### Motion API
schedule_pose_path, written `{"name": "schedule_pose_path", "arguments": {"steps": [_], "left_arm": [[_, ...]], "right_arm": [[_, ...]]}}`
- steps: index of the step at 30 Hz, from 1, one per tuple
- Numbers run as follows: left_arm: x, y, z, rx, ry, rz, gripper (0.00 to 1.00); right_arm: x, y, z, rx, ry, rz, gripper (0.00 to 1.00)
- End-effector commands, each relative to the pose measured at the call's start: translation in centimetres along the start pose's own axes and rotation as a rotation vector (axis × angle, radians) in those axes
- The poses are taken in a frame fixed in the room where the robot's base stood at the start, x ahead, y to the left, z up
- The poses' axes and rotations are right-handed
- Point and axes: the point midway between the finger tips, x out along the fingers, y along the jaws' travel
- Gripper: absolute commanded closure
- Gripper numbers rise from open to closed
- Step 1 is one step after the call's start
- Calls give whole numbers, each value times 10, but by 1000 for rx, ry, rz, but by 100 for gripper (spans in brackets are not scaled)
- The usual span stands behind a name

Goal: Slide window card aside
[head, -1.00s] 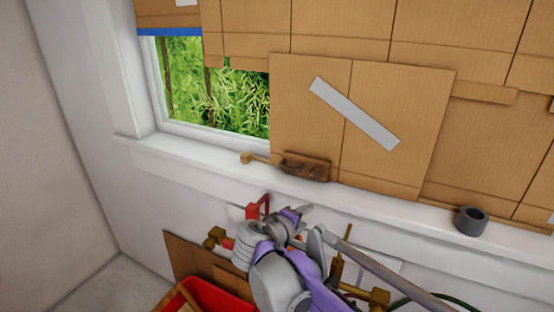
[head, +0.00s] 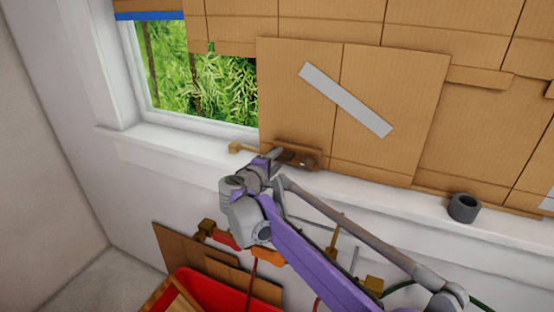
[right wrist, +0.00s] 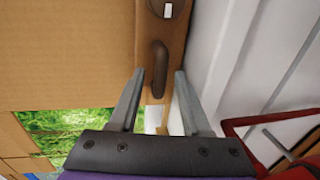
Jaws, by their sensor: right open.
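The cardboard window card (head: 385,85), with a grey tape strip across it, covers the window's middle and also fills the upper left of the right wrist view (right wrist: 70,50). A brown plate with a dark handle (head: 305,160) sits at its lower left corner, on the sill. My right gripper (head: 276,156) is at the plate's left part, partly hiding it. In the right wrist view, the gripper (right wrist: 159,75) is open, and the dark handle (right wrist: 158,68) lies between its fingertips without visible gripping. My left gripper is not in view.
Uncovered glass (head: 190,75) left of the card shows green plants. More cardboard (head: 490,130) covers the right side. A dark grey ring (head: 464,207) stands on the white sill (head: 170,140). A red bin (head: 210,288) and loose cardboard (head: 180,250) are below.

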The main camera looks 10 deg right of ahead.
Motion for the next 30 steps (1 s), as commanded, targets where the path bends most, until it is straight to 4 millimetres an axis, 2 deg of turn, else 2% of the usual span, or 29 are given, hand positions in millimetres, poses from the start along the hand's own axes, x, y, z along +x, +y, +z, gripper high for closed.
{"name": "schedule_pose_path", "arguments": {"steps": [11,18,19,30], "left_arm": [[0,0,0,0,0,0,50],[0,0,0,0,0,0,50],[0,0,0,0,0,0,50],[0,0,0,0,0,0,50]], "right_arm": [[6,0,0,0,1,0,54],[6,0,0,0,1,0,97],[6,0,0,0,1,0,100],[6,0,0,-1,1,0,100]]}}
